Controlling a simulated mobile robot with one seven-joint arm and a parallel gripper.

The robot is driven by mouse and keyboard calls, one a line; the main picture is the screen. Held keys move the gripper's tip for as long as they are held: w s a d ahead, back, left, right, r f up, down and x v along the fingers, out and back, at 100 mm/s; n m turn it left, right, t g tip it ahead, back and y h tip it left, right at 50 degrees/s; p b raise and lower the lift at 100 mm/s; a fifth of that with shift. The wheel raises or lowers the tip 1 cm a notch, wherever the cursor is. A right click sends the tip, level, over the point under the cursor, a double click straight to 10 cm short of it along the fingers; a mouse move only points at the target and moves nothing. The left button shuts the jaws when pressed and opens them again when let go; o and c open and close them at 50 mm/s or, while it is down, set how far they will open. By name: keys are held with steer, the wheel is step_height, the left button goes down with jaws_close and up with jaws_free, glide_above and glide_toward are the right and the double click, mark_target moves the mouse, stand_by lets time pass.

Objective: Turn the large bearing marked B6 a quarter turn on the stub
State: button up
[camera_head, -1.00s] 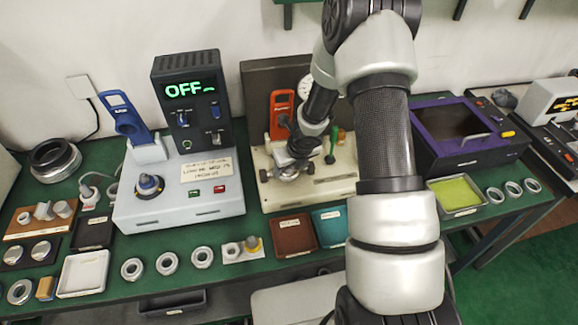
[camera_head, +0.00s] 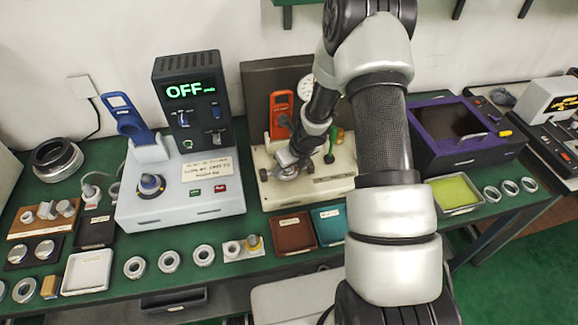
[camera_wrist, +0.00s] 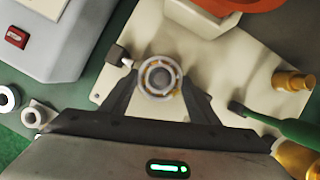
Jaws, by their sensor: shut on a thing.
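The large bearing (camera_wrist: 159,76) is a silver ring with a tan cage, seen from above in the wrist view over the cream fixture plate. A round grey centre, which looks like the stub (camera_wrist: 159,77), fills its bore. I cannot read a B6 mark. My gripper (camera_wrist: 159,88) is shut on the bearing, one dark finger at each side. In the head view my gripper (camera_head: 288,161) is low over the cream fixture (camera_head: 335,186), and the bearing's outline is mostly hidden there.
A dark clamp knob (camera_wrist: 117,54) stands left of the bearing; a green-handled tool (camera_wrist: 285,128) and a brass post (camera_wrist: 293,81) stand to the right. Brown (camera_head: 293,234) and teal (camera_head: 329,226) trays lie in front.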

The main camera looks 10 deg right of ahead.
steer(key=shift+n+p, duration=0.3)
steer(key=shift+p, duration=0.2)
steer(key=shift+f+n, duration=0.1)
steer(key=shift+n, duration=0.2)
steer(key=shift+d+n+y, duration=0.1)
steer(key=shift+n+y, duration=0.2)
steer(key=shift+n, duration=0.5)
steer(key=shift+y, duration=0.3)
steer(key=o, duration=1.5)
steer(key=shift+o, duration=0.2)
